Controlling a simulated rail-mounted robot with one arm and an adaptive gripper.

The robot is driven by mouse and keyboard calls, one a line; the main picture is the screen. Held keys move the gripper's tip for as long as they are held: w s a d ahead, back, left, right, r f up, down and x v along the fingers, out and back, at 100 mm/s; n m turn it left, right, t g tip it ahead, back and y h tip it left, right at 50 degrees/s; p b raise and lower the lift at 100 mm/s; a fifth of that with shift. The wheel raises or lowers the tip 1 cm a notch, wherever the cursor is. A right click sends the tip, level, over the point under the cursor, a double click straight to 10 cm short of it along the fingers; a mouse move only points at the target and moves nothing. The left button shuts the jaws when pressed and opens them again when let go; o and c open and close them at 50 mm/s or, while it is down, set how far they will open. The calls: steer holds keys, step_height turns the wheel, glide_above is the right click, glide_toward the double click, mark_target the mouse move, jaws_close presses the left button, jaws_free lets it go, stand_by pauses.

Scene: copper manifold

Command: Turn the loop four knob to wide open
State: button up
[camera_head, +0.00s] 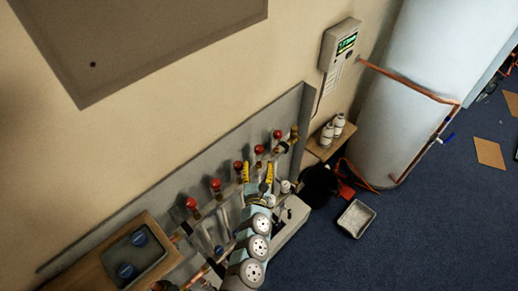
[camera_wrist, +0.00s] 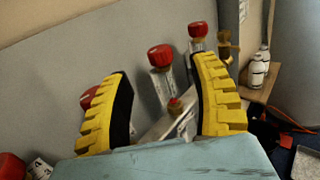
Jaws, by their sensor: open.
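A row of red knobs runs along the manifold in the head view, including one red knob (camera_head: 238,165) by my gripper and another red knob (camera_head: 259,149) farther along. My gripper (camera_head: 257,174) is open and empty, with its yellow fingers apart in front of the row. In the wrist view, a red knob with a white tag (camera_wrist: 160,55) shows between the fingers, beyond them. Another red knob (camera_wrist: 90,97) is partly hidden by the left finger. The tag writing is too small to read, so I cannot tell which knob is loop four.
A wooden-edged tray with blue round parts (camera_head: 128,271) is at lower left. White bottles (camera_head: 327,132) stand on a small shelf at right, below a wall controller (camera_head: 340,46). A large white cylinder (camera_head: 410,100) stands behind. A shallow metal tray (camera_head: 356,218) lies on the floor.

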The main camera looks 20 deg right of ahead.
mark_target(258, 152)
steer(key=b+x, duration=0.2)
steer(key=x, duration=0.3)
steer(key=shift+w+f, duration=0.1)
steer(key=shift+w, duration=0.25)
steer(key=shift+b+x, duration=0.9)
steer(key=shift+x, duration=0.3)
steer(key=shift+d, duration=0.1)
jaws_close()
